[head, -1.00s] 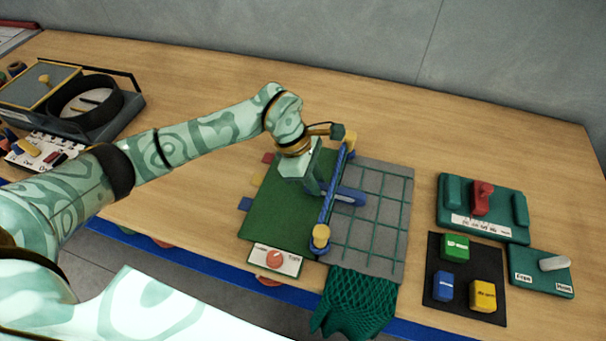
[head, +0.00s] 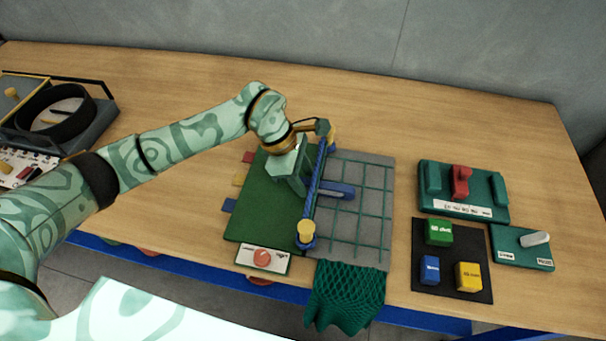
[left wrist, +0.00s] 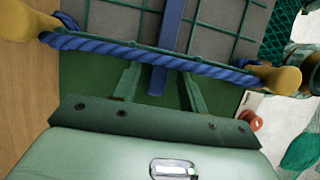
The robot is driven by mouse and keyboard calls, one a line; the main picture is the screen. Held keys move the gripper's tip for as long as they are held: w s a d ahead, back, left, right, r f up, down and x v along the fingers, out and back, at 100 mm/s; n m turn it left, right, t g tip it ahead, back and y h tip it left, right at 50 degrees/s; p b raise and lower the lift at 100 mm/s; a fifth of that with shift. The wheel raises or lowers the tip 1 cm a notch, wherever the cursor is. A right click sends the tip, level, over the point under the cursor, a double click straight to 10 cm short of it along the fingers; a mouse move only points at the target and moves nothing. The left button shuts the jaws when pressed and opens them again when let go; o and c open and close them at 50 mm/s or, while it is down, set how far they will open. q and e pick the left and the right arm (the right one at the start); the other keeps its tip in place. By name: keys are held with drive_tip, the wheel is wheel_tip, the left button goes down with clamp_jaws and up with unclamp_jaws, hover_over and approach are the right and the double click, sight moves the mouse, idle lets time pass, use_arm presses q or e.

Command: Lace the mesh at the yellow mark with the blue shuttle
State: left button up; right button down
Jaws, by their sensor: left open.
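In the left wrist view the shuttle (left wrist: 172,30) runs under the rope (left wrist: 150,55) and between my two fingers. My left gripper (head: 302,186) is open over the green board (head: 262,215), left of the rope; its fingers (left wrist: 160,88) stand apart on either side of the shuttle, with gaps showing. A yellow tab (head: 240,180) shows on the board's left edge; I cannot tell whether it is the yellow mark. My right gripper is out of view.
Yellow-capped posts (head: 306,232) hold the rope ends. A red-knobbed plate (head: 263,259) sits in front. Green netting (head: 345,297) hangs over the table edge. A black mat (head: 473,290) with coloured blocks and a red-lever unit (head: 461,190) stand right. The back of the table is clear.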

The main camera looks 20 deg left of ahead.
use_arm(q)
drive_tip(key=p+v, duration=0.2)
drive_tip(key=v, duration=1.4)
drive_tip(key=shift+r, duration=0.1)
